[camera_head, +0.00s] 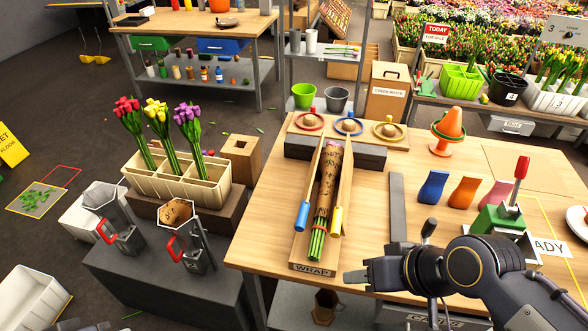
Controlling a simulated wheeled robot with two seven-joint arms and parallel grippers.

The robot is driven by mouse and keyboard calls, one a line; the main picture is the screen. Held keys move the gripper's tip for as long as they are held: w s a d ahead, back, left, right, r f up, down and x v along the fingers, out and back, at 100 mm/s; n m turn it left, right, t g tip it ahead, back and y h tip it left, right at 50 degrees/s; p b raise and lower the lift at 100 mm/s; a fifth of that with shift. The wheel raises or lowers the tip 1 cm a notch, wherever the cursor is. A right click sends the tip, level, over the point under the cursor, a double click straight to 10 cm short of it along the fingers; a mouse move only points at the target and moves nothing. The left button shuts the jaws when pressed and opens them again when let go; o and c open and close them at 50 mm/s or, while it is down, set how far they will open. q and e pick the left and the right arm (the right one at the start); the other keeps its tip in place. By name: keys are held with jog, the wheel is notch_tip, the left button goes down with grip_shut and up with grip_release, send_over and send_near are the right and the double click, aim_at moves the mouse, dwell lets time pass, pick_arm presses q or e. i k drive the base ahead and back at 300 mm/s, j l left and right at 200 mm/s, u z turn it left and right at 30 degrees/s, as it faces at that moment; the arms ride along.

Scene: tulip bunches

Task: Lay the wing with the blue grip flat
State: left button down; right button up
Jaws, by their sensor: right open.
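The wrap station (313,268) lies on the wooden table, with a wrapped bunch (326,190) in brown printed paper between its two wooden wings. The left wing (310,183) carries the blue grip (302,216) and stands raised, leaning along the bunch's left side. The right wing (345,180) carries the yellow grip (336,221) and also stands raised. Green stems show at the near end. My right gripper (366,275) is open and empty, to the right of the station's near end, apart from both grips. A dark sliver at the bottom left edge may be my left gripper; its fingers are unclear.
Three ringed holders (348,125) stand behind the station. A grey bar (397,208), blue, orange and pink pieces and a green stamp-like device (502,215) with a red handle are to the right. A planter of tulips (178,180) and two metal jugs stand left of the table.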

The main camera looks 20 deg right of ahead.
aim_at(300, 223)
jog(key=k+l, duration=0.15)
jog(key=l, duration=0.2)
jog(key=k+l, duration=0.1)
jog(key=l, duration=0.25)
jog(key=k+l, duration=0.15)
jog(key=l, duration=0.2)
jog(key=k+l, duration=0.1)
jog(key=l, duration=0.2)
jog(key=i+l+u, duration=0.1)
jog(key=l+u, duration=0.45)
jog(key=i+l, duration=0.05)
